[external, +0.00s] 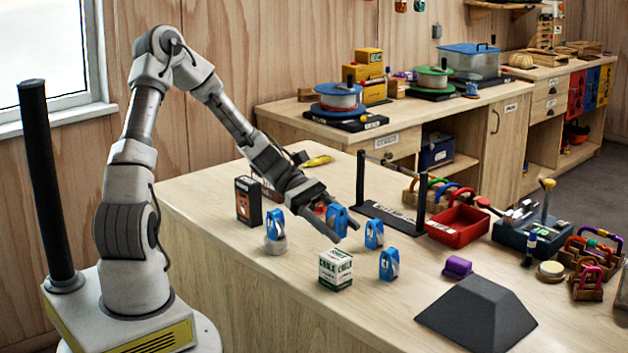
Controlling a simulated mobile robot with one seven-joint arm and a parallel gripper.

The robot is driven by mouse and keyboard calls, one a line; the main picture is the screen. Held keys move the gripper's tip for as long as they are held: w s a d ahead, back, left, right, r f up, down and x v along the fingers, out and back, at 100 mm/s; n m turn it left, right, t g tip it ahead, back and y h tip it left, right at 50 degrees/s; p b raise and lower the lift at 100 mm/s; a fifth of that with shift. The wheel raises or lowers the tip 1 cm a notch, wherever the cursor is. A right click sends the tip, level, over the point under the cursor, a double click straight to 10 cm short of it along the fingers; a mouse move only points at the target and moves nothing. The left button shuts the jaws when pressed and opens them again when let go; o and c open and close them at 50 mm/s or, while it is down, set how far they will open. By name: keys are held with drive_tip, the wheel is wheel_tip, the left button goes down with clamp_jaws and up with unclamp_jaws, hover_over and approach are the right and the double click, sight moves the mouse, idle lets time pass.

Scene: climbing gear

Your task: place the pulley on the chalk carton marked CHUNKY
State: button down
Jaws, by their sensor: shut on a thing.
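My gripper (346,228) is shut on a blue pulley (337,217), above the wooden bench behind the white and green carton. Other blue pulleys are in view: one (275,223) is on a pale round roll, one (374,234) stands right of my gripper, and one (389,264) stands right of the white and green carton. The white and green carton (335,269) stands near the bench's front edge with a bare top. A black and orange carton (248,201) stands at the left. I cannot read which carton says CHUNKY.
The pale roll (275,246) is left of my gripper. A black frame with two posts (392,215) stands behind the pulleys. A red tray (457,228), a purple block (458,267) and a dark wedge-shaped block (478,315) are to the right. The bench's front middle is mostly clear.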

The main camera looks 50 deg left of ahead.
sight(337, 254)
drive_tip(key=shift+f, duration=2)
drive_tip(key=shift+f+b, duration=0.2)
drive_tip(key=shift+b, duration=0.15)
drive_tip(key=shift+c, duration=1.3)
unclamp_jaws()
drive_tip(key=shift+r, duration=0.15)
